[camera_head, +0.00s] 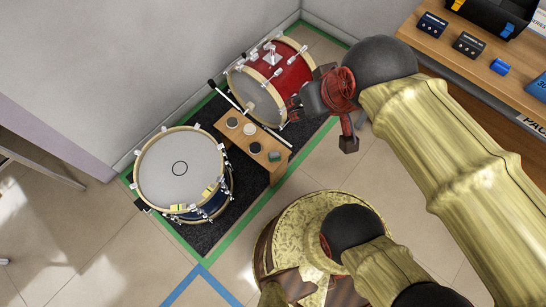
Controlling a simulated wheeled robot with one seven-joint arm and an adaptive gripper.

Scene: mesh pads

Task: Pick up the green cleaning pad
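A small wooden bench (226,128) stands between two drums and carries several small round pads. The pad at its right end (274,156) looks dark green and seems to be the green cleaning pad. My gripper (322,124) is up and to the right of the bench, apart from the pads. Its fingers are spread, with nothing seen between them. My gripper overlaps part of the red drum's right side in the picture.
A red drum (289,74) lies behind the bench and a blue drum with a white head (160,170) is at left. A dark mat (210,231) is edged with green tape. A wooden shelf (425,45) with boxes is at upper right.

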